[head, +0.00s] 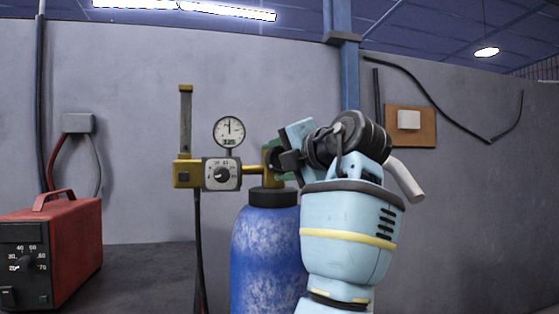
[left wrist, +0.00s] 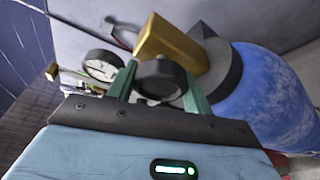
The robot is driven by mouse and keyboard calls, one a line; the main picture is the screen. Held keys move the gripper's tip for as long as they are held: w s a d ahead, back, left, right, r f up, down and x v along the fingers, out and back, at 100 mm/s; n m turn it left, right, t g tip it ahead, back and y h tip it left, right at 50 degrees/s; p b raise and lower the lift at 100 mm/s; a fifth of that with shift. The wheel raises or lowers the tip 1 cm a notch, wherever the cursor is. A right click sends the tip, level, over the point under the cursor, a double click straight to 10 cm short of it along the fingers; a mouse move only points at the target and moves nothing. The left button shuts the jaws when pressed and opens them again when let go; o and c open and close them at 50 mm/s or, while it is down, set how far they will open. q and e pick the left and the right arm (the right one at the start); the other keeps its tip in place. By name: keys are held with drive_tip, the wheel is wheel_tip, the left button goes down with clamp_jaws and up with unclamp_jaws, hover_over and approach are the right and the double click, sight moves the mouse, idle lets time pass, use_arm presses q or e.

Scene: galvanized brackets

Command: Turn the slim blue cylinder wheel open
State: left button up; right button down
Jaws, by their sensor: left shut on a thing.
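The blue cylinder (head: 265,255) stands upright in the head view, with a dark collar at its neck. It fills the right side of the left wrist view (left wrist: 268,95). Its dark round wheel (left wrist: 160,78) shows in the left wrist view beside the brass valve body (left wrist: 172,42). My left gripper (head: 277,158) is at the valve above the cylinder. Its green fingers lie on either side of the wheel and are shut on it. In the head view the gripper and wrist hide most of the wheel. My right gripper is not in view.
A pressure gauge (head: 229,131) and a regulator with a dial (head: 221,174) sit left of the valve, with a hose hanging down. A red box with a handle (head: 60,250) stands on the grey surface at far left. A wall is behind.

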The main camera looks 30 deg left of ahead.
use_arm(q)
drive_tip(key=o, duration=1)
drive_tip(key=shift+c, duration=0.2)
drive_tip(key=p+v, duration=0.1)
drive_tip(key=v, duration=0.7)
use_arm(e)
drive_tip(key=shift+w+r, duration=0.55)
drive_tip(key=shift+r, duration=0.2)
use_arm(q)
drive_tip(key=shift+a, duration=0.1)
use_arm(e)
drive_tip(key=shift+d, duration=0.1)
